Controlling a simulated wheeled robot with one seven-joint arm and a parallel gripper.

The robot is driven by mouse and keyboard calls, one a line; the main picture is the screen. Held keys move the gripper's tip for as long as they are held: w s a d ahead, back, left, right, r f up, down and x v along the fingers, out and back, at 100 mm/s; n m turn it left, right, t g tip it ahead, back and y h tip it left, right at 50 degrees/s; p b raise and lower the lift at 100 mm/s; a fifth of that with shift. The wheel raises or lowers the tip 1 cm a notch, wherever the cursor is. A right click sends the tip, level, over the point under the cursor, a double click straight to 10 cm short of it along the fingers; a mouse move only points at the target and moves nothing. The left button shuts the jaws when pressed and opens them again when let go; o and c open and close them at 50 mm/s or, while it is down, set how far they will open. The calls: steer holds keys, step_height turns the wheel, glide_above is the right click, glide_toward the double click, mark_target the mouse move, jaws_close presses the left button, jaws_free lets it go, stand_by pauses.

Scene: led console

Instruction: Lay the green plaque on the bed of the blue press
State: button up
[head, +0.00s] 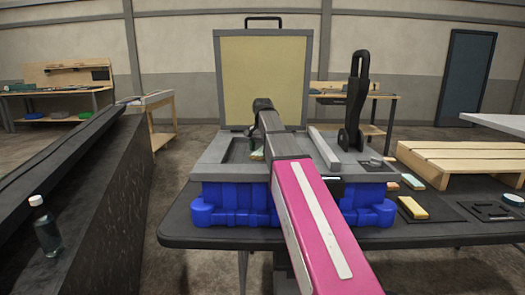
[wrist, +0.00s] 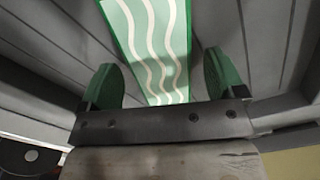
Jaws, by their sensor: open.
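The blue press (head: 230,205) stands on the dark table with its pale yellow lid (head: 265,75) raised. Its grey bed (head: 208,172) has a sunken area, partly hidden by my arm. The green plaque (wrist: 152,45), with wavy cream stripes, lies ahead of and between my fingertips in the wrist view, over grey surfaces. In the head view, a small pale green patch beside my arm is over the bed; the rest is hidden. My gripper (wrist: 162,78) is open, its green fingers apart on both sides of the plaque's near end. I cannot tell whether they touch it.
A black upright lever (head: 354,105) stands at the press's right. Floor between is clear.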

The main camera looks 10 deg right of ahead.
step_height(320, 180, up, 11)
steer(key=shift+r, duration=0.2)
stand_by(1.4)
